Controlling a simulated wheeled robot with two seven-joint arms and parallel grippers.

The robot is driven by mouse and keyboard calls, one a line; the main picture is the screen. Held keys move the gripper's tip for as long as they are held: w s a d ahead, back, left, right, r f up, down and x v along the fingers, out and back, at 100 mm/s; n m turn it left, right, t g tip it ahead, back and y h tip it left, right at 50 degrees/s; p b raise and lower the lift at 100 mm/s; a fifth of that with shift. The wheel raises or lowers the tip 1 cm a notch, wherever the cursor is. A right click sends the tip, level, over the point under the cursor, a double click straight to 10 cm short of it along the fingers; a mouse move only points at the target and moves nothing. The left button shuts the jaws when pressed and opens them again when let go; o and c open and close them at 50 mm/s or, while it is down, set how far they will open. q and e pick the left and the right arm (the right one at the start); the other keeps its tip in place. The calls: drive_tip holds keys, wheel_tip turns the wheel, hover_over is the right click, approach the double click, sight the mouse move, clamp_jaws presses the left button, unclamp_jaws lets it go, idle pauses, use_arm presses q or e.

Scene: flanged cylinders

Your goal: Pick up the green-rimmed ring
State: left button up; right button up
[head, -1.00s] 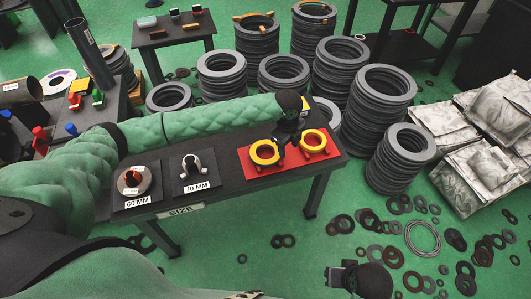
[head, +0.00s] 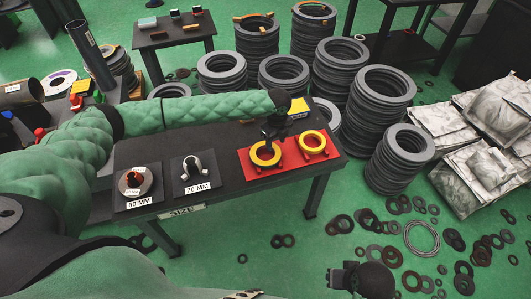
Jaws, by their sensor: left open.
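Two yellow-topped rings lie on a red mat (head: 252,170) at the right end of the dark table: the left ring (head: 266,161) and the right ring (head: 314,144). I see no green rim clearly on either. My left gripper (head: 270,140) is open and points down at the far edge of the left ring, partly covering it. Whether it touches the ring I cannot tell. My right gripper (head: 338,277) is low at the bottom of the view, away from the table; its jaws are too small to judge.
Two dark plates with fittings, labelled 60 MM (head: 139,202) and 70 MM (head: 197,187), are on the table's left part. Stacks of grey rings (head: 381,99) stand behind and right. Loose rings and silvery bags (head: 487,165) lie on the green floor.

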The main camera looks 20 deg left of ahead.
use_arm(q)
wheel_tip(320, 180, down, 2)
drive_tip(key=shift+f, duration=0.2)
clamp_jaws()
use_arm(e)
drive_tip(key=shift+s+d+r, duration=0.15)
drive_tip(key=shift+d+r, duration=0.15)
drive_tip(key=shift+r, duration=0.1)
use_arm(q)
drive_tip(key=shift+r, duration=0.2)
